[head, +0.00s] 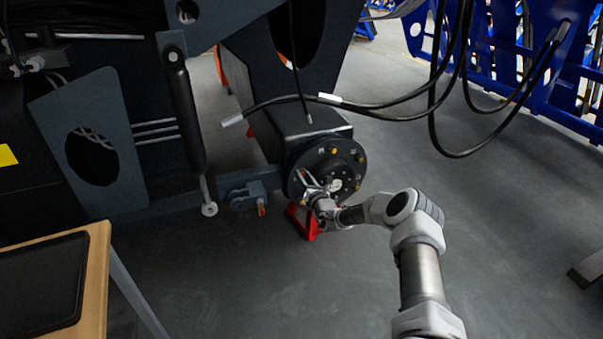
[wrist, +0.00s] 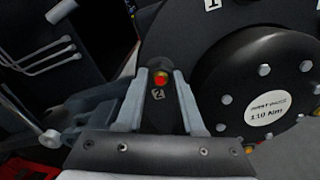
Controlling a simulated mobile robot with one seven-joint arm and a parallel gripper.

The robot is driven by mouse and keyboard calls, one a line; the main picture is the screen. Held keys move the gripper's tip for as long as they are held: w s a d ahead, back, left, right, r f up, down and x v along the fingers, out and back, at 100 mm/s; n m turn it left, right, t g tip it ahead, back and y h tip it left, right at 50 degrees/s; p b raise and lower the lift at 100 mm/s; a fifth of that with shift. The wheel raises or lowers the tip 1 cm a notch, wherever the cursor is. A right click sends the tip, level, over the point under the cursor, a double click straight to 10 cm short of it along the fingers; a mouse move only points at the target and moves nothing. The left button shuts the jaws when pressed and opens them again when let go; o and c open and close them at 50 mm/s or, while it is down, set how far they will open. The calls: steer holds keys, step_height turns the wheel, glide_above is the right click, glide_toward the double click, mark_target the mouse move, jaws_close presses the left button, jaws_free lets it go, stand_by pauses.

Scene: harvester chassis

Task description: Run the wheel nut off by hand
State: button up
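The wheel nut (wrist: 160,78), red with a yellowish rim, sits on the dark wheel hub (wrist: 215,50) just above a label marked 2. My gripper (wrist: 161,74) is open, with one finger on each side of the nut. A dark gap shows between the nut and each finger, so I see no contact. In the head view my gripper (head: 312,183) is at the lower left of the hub (head: 327,160). The nut between the fingers cannot be made out there.
A raised centre with bolts and a white 110 Nm sticker (wrist: 267,109) lies right of the fingers. A red stand (head: 303,222) is below the hub. Black hoses (head: 390,103) hang above. A wooden table with a black tray (head: 40,285) is at lower left.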

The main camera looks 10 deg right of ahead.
jaws_close()
steer(key=shift+p, duration=0.35)
